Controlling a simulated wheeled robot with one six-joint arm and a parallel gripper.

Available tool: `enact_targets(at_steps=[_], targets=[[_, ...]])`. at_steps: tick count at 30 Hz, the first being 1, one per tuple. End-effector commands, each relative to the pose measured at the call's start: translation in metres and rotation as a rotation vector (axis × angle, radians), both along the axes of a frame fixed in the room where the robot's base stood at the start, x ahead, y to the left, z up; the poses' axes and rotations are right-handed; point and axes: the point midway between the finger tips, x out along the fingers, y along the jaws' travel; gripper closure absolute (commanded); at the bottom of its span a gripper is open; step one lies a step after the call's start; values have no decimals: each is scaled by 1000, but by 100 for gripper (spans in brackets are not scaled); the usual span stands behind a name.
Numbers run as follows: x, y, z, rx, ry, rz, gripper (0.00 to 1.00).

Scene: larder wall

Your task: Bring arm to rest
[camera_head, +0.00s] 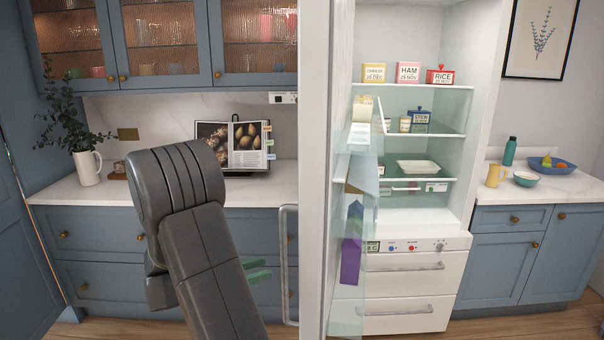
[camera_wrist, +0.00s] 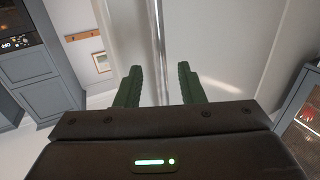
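My arm (camera_head: 200,220) reaches up and bends in front of the blue drawers, left of the open fridge door (camera_head: 314,120). My gripper (camera_head: 257,270) shows its green fingers beside the door's handle (camera_head: 288,262), apart from it in the picture. In the wrist view my gripper (camera_wrist: 159,72) has its two green fingers spread, with nothing held between them. A pale door surface (camera_wrist: 225,55) and a vertical bar or edge lie beyond the fingers; their exact distance cannot be told.
The fridge (camera_head: 415,130) stands open, with labelled boxes and a white dish (camera_head: 418,168) on its shelves. The left counter (camera_head: 255,190) holds a plant jug (camera_head: 88,167) and an open book (camera_head: 247,145). The right counter (camera_head: 560,187) holds a yellow jug, bowls and a bottle.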

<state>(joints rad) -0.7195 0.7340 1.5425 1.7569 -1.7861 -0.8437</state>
Motion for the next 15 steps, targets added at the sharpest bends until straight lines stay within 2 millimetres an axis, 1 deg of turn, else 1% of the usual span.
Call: enact_targets(at_steps=[1,6,12,15], targets=[[4,-10,2,0,1,-4,65],[17,-38,2,0,2,-4,65],[26,-58,0,0,2,-2,65],[28,-63,0,0,2,-1,65]])
